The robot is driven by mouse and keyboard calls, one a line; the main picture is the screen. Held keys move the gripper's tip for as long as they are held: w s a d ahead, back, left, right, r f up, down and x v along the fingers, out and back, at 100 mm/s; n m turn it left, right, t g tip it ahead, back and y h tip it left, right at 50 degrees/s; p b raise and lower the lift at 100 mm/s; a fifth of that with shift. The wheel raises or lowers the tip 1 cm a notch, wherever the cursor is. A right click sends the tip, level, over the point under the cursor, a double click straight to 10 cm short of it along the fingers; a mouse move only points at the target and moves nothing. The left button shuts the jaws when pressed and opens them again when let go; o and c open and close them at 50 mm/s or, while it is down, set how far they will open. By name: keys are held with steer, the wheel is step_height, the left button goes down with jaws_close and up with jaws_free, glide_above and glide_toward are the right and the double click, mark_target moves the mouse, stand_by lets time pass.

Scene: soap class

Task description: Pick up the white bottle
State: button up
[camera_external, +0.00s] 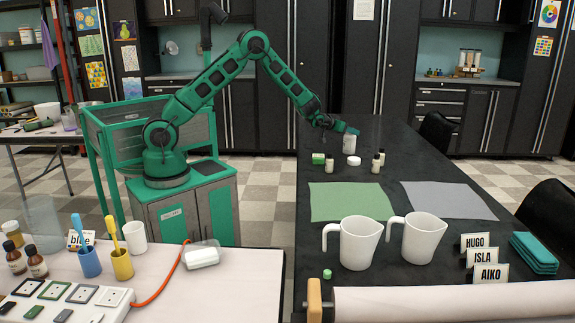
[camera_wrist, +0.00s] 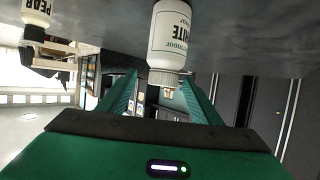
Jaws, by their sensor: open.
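The white bottle (camera_external: 349,145) stands on the dark table, directly below my gripper (camera_external: 346,130) in the external view. In the wrist view the white bottle (camera_wrist: 172,35) appears upside down, with a label reading "WHITE" in part and a ribbed white cap. Its cap end lies between the tips of the two green fingers of my gripper (camera_wrist: 162,80). The fingers are apart, with a gap visible on each side of the cap. I cannot tell whether either finger touches it.
A "PEAR" bottle (camera_wrist: 37,12) shows in the wrist view. Green (camera_external: 350,202) and grey mats (camera_external: 450,200) and white pitchers (camera_external: 358,243) lie nearer the camera.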

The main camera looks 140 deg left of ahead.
steer(key=shift+f+x, duration=0.15)
steer(key=shift+x, duration=1.65)
steer(key=shift+f+x, duration=0.1)
steer(key=shift+x, duration=1.65)
steer(key=shift+s+d, duration=0.15)
steer(key=shift+s, duration=0.05)
steer(key=c, duration=1.3)
